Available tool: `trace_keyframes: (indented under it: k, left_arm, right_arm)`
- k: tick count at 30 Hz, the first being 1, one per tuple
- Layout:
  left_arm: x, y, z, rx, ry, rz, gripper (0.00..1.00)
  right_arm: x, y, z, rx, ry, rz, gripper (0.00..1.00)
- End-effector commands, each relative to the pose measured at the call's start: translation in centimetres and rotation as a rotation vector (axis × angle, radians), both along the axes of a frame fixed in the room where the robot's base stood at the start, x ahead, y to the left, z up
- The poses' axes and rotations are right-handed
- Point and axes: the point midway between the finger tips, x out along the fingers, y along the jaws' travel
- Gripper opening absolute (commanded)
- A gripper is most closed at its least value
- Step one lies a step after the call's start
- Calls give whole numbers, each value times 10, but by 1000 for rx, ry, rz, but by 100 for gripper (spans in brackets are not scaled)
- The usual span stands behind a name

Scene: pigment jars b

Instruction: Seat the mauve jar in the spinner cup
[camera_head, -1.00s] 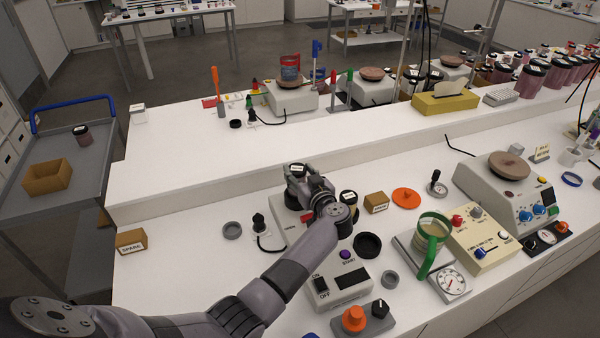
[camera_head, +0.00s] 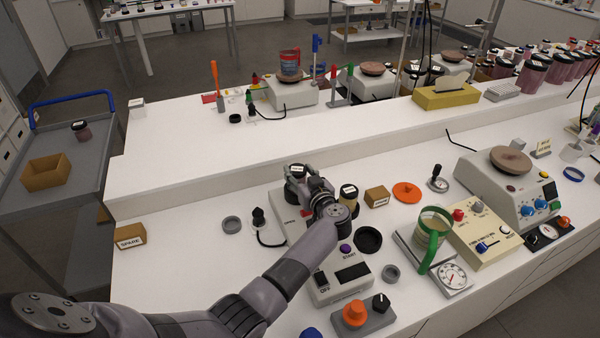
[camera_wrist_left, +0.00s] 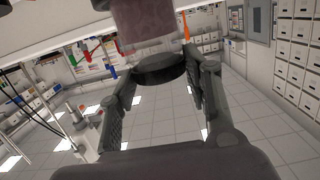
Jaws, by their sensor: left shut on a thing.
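My left gripper (camera_head: 303,182) is shut on a jar with a black lid (camera_head: 296,171) and a pale label on top. In the left wrist view the fingers flank the black lid (camera_wrist_left: 158,70), and the jar's mauve body (camera_wrist_left: 147,22) extends beyond it. In the head view the jar sits at or just above a pale machine (camera_head: 282,206) with a red label. The gripper and forearm hide much of that machine, so I cannot tell whether the jar touches it or where the cup is. My right gripper is not in view.
A second black-lidded jar with pale contents (camera_head: 348,194) stands close right of my gripper. A dark ring (camera_head: 368,240), a cardboard box (camera_head: 377,196) and an orange disc (camera_head: 407,192) lie to the right.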

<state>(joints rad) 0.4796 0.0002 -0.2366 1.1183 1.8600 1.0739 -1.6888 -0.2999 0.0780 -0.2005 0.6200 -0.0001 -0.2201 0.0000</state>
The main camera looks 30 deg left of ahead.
Motion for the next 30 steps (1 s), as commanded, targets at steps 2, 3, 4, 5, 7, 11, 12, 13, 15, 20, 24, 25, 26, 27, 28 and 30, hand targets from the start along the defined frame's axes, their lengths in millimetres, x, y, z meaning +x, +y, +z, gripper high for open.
trace_keyframes:
  k: [2, 3, 4, 5, 7, 11, 12, 13, 15, 20, 24, 25, 26, 27, 28, 30]
  left_arm:
    - [0, 0, -3, 0, 0, 0, 0]
    - [0, 0, -4, 0, 0, 0, 0]
    - [0, 0, -4, 0, 0, 0, 0]
    - [0, 0, -5, 0, 0, 0, 0]
    - [0, 0, -7, 0, 0, 0, 0]
    - [0, 0, -10, -1, 1, 0, 0]
    - [0, 0, -11, -1, 1, 0, 0]
    - [0, 0, -12, -1, 1, 0, 0]
    - [0, 0, -14, -1, 1, 0, 0]
    - [0, 0, -15, -1, -1, 0, 49]
    - [0, 0, -15, 0, 0, 0, 58]
    - [0, 0, -15, 0, 0, 0, 60]
    - [0, 0, -15, 0, 0, 0, 62]
    - [0, 0, -15, 0, 0, 0, 65]
    - [0, 0, -15, 0, 0, 0, 67]
    - [0, 0, -15, 0, 0, 0, 68]
  right_arm:
    - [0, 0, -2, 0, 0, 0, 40]
    - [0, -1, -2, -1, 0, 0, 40]
    - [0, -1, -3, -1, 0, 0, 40]
    - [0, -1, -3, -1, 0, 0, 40]
    - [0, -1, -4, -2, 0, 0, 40]
    - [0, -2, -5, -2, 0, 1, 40]
    - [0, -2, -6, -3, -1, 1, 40]
    - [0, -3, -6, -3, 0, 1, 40]
    - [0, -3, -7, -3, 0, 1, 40]
    - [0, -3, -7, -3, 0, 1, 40]
    - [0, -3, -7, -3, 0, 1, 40]
    - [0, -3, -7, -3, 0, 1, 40]
    - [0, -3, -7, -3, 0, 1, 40]
    - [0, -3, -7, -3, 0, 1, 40]
    - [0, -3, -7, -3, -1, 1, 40]
    - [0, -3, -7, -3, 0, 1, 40]
